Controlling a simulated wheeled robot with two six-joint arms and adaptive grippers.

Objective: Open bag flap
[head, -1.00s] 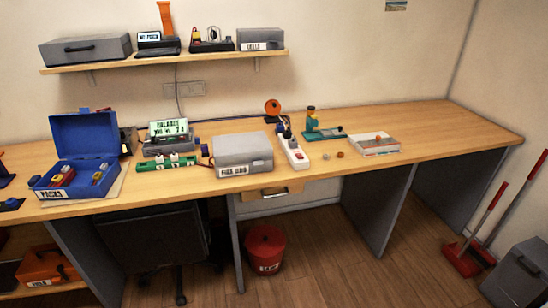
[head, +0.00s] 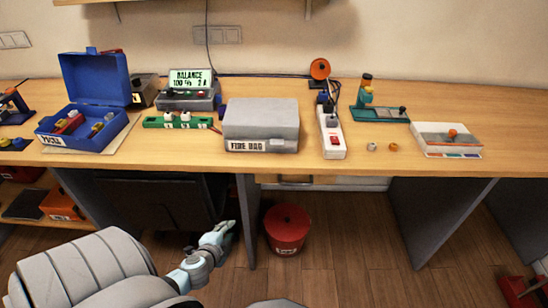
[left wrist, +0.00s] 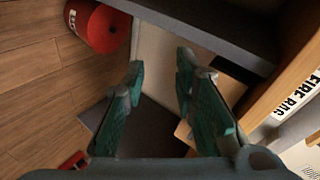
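The grey fire bag (head: 261,120) sits on the bench near its front edge, its flap shut over the top, with a "FIRE BAG" label on its front. A small grey tab (head: 283,150) shows low on its front, right of the label. The label (left wrist: 298,95) also shows at the right edge of the left wrist view. My left gripper (head: 226,232) is in front of the bench and below its top, apart from the bag. In the left wrist view its two fingers (left wrist: 160,70) are spread with nothing between them. My right gripper is not in view.
A blue packs case (head: 82,138) stands open at the left, beside a balance charger (head: 188,97) and a green board (head: 180,121). A white power strip (head: 331,135) stands right of the bag. A red bucket (head: 287,228) is on the floor. The bench front edge lies above my gripper.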

